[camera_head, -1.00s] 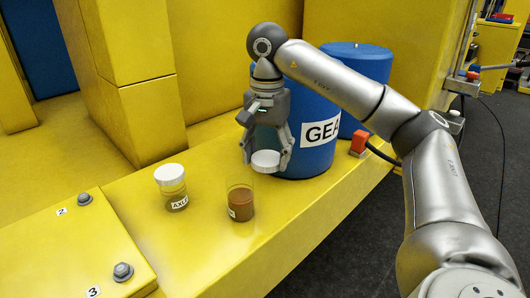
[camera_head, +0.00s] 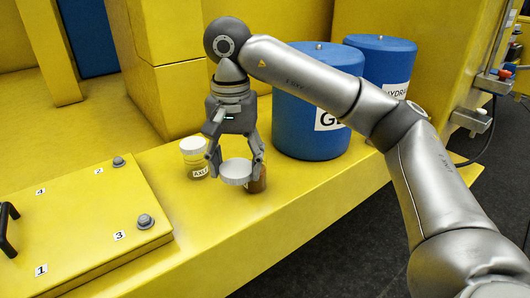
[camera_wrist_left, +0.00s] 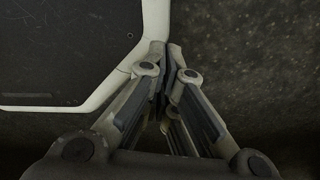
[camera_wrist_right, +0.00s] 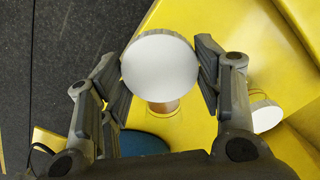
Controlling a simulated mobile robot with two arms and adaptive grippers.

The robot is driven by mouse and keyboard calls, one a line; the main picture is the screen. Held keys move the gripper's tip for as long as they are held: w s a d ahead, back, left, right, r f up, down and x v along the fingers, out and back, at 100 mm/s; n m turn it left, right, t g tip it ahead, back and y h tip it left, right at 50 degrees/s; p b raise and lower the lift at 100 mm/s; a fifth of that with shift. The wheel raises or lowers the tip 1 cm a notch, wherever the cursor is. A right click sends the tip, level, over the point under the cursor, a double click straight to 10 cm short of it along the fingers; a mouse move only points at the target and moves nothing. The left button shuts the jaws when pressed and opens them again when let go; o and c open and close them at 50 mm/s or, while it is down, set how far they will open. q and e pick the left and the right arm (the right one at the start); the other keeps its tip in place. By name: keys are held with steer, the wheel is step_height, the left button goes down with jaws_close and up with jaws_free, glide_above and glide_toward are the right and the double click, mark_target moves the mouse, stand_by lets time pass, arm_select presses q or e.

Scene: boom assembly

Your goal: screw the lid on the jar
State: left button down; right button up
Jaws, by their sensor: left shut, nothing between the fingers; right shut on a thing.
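My right gripper (camera_head: 234,168) is shut on a round white lid (camera_head: 236,173), held flat by its rim between the fingers. The open jar with brown contents (camera_head: 258,181) stands on the yellow ledge, partly hidden behind the lid and a finger. In the right wrist view the lid (camera_wrist_right: 160,66) covers most of the jar (camera_wrist_right: 163,107), whose brown side shows past the lid's lower edge. The lid looks above the jar and somewhat off its centre; the exact gap cannot be told. My left gripper (camera_wrist_left: 168,62) is shut and empty, seen only in its wrist view.
A second jar with a white lid on (camera_head: 194,160), labelled AXLE, stands close left of my right gripper. Blue drums (camera_head: 300,110) stand behind to the right. A raised yellow plate (camera_head: 85,215) with bolts is at left. The ledge's front edge drops to dark floor.

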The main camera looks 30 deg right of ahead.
steer(key=s+a+f+n, duration=0.75)
steer(key=a+f, duration=0.25)
steer(key=a, duration=0.2)
steer(key=d+f, duration=0.3)
steer(key=d, duration=0.5)
steer(key=shift+s+d+f, duration=0.3)
steer(key=shift+s+d, duration=0.05)
